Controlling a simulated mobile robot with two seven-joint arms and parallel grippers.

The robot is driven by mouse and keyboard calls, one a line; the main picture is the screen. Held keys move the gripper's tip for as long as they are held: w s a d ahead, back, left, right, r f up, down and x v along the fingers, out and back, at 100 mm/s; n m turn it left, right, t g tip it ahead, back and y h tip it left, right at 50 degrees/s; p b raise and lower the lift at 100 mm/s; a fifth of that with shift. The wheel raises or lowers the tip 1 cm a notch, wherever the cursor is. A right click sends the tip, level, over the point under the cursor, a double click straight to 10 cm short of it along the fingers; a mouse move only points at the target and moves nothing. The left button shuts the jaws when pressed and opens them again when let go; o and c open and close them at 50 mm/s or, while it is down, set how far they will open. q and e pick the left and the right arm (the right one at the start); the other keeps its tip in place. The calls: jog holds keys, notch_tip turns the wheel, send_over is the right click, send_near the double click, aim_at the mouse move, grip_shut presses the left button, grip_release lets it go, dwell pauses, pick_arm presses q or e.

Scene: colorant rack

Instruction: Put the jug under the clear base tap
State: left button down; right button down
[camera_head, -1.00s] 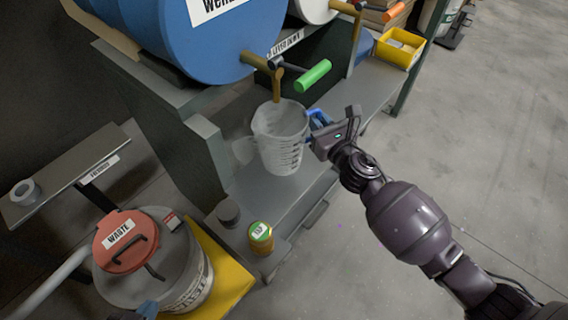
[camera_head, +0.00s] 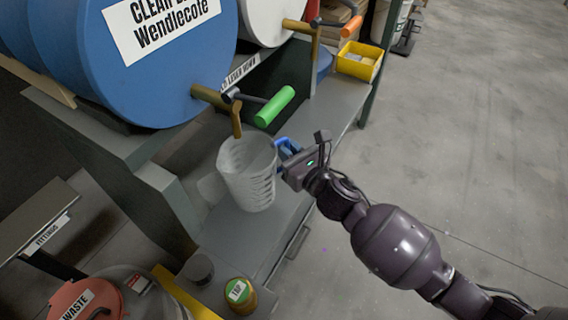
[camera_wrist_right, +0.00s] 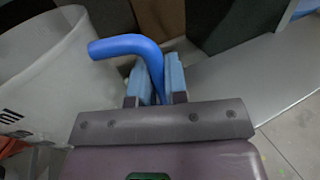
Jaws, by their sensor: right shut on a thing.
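The jug (camera_head: 247,178) is translucent white with dark graduation marks and stands upright in the head view. The clear base tap (camera_head: 236,118) has a brass spout and a green handle (camera_head: 274,106), on the blue drum (camera_head: 180,80). The spout's tip shows at the far edge of the jug's rim; the exact alignment in depth is hard to tell. My right gripper (camera_head: 287,150) is shut on the jug's blue handle (camera_wrist_right: 128,45), at the jug's right side. The jug also fills the left of the wrist view (camera_wrist_right: 45,75). My left gripper is not in view.
A grey ledge (camera_head: 235,235) lies below the jug; whether they touch is unclear. A small labelled pot (camera_head: 240,292) and a dark cup (camera_head: 199,269) stand nearer. A red-lidded waste bucket (camera_head: 75,305) is bottom left. A yellow bin (camera_head: 359,62) is back right. Floor is clear rightward.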

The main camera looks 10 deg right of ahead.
aim_at(260, 169)
notch_tip(260, 169, down, 5)
jog(key=shift+s+r+b, duration=0.1)
jog(key=shift+r+b, duration=0.05)
jog(key=shift+b, duration=0.9)
jog(key=shift+r, duration=0.15)
jog(key=shift+f, duration=0.25)
jog(key=c, duration=1.1)
grip_release()
jog(key=shift+c, duration=0.2)
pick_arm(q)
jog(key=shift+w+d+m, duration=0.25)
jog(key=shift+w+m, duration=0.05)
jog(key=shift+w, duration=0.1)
pick_arm(e)
jog(key=shift+r, duration=0.1)
